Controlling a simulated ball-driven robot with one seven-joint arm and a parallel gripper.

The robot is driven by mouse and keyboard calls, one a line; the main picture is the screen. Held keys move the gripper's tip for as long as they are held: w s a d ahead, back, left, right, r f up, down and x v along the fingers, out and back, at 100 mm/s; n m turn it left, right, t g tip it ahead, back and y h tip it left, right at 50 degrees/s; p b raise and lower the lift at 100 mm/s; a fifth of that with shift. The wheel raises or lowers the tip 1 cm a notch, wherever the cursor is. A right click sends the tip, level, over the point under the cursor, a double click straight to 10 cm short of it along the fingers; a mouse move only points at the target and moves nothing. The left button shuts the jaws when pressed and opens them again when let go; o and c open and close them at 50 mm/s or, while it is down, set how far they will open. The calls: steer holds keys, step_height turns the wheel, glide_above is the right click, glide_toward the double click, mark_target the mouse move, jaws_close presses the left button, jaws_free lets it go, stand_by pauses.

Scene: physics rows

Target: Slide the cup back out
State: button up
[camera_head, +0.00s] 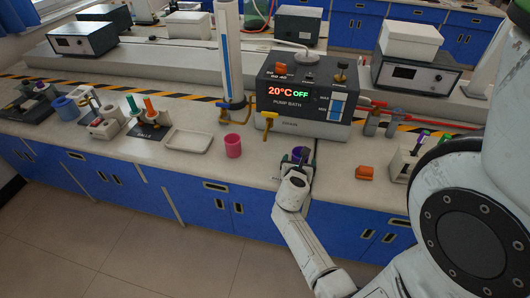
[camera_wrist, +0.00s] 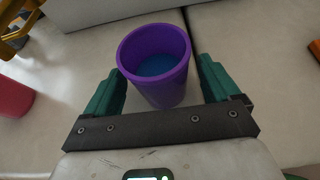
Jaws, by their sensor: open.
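A purple cup (camera_wrist: 153,62) with blue liquid inside stands upright on the pale worktop in the wrist view. It also shows in the head view (camera_head: 299,152), partly hidden by my gripper. My gripper (camera_wrist: 160,85) is open, with one green finger on each side of the cup's near half. A small gap shows between each finger and the cup wall. In the head view, my gripper (camera_head: 299,163) is at the counter's front, before the pump bath (camera_head: 305,97), which reads 20°C OFF.
A pink cup (camera_head: 233,146) stands left of my gripper, with an empty white tray (camera_head: 188,140) further left. An orange object (camera_head: 365,173) lies to the right. A yellow tap (camera_head: 268,121) sticks out from the bath's left front. Bare worktop lies between these.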

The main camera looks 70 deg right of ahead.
steer(key=shift+p+v, duration=1.95)
steer(key=shift+v, duration=2.05)
steer(key=a+m+y+b, duration=0.2)
steer(key=a+m+y, duration=1.1)
steer(key=a, duration=1.6)
steer(key=w+m, duration=0.1)
steer(key=m, duration=0.5)
steer(key=shift+a+m, duration=0.3)
steer(key=shift+a, duration=0.1)
